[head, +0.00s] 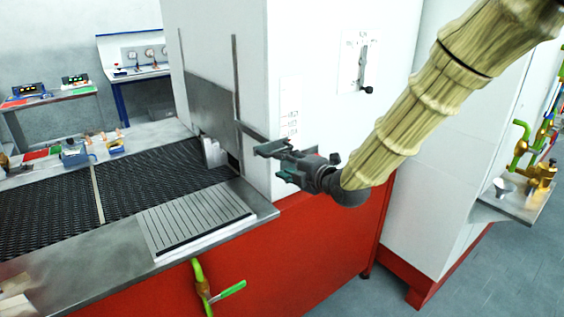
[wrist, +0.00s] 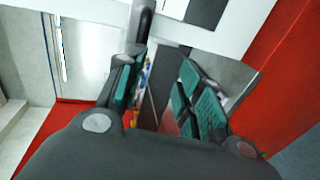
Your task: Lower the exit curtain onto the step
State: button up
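The exit curtain (head: 211,107) is a flat grey plate hanging in front of the white housing's opening, between two upright dark rails. Its lower edge is above the belt, with a dark gap under its right part. A small pale stepped block (head: 214,152) stands beneath it; I take this as the step. A grey bar (head: 252,131) runs from the curtain's right side towards my gripper (head: 270,160). In the wrist view, my gripper (wrist: 162,90) has its teal-padded fingers apart. A grey bar (wrist: 143,20) comes down by the left finger; I cannot tell whether they touch.
The black mesh belt (head: 60,197) runs left from the housing (head: 310,60). A grooved plate (head: 195,218) lies at the front edge. A green-handled valve (head: 204,290) sticks out of the red base.

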jog(key=v, duration=0.8)
jog(key=shift+r, duration=0.25)
dwell(0.8)
jog(key=shift+s+d+f+b, duration=0.1)
jog(key=shift+b, duration=0.45)
jog(key=v, duration=1.2)
